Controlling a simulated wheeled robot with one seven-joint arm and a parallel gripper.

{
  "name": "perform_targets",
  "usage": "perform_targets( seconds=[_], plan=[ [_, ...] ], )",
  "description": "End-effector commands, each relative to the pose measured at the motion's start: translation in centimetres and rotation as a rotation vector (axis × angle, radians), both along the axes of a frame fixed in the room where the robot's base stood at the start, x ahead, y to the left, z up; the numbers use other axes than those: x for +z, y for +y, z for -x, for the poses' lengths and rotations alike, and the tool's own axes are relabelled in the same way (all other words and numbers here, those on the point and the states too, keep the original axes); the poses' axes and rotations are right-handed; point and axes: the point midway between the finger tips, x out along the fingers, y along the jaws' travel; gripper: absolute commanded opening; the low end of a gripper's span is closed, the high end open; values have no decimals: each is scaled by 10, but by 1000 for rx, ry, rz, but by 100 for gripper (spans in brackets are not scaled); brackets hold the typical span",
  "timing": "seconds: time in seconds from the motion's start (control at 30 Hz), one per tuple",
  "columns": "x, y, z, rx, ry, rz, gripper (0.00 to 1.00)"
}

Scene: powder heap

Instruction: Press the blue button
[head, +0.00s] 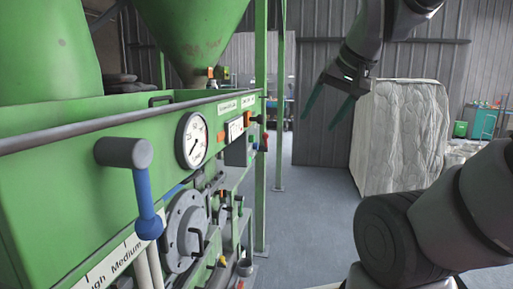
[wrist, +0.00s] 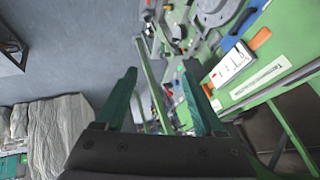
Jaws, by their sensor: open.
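A blue rectangular piece (wrist: 240,27), possibly the blue button, shows on the green machine at the upper right of the wrist view. It lies beside an orange piece (wrist: 260,38) and a white switch plate (wrist: 230,66). I cannot make it out clearly in the head view, where the switch plate (head: 235,129) and an orange piece (head: 221,138) show on the machine's front. My gripper (head: 318,122) is open and empty, its green fingers pointing down, right of the machine and apart from it. Its fingers also show in the wrist view (wrist: 160,66).
The green machine (head: 60,150) fills the left, with a gauge (head: 192,140), a blue-handled lever (head: 143,205) and a flange (head: 186,230) on its front. A green post (head: 281,90) stands behind. A wrapped stack (head: 395,135) stands right. Floor between is clear.

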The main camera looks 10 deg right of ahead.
Motion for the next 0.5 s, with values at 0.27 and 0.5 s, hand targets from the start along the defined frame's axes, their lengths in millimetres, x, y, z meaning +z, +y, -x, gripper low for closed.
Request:
perform_targets(
  seconds=[0.27,0.5],
  plan=[
    [0,0,0,0,0,0,71],
    [0,0,0,0,0,0,9]
  ],
)
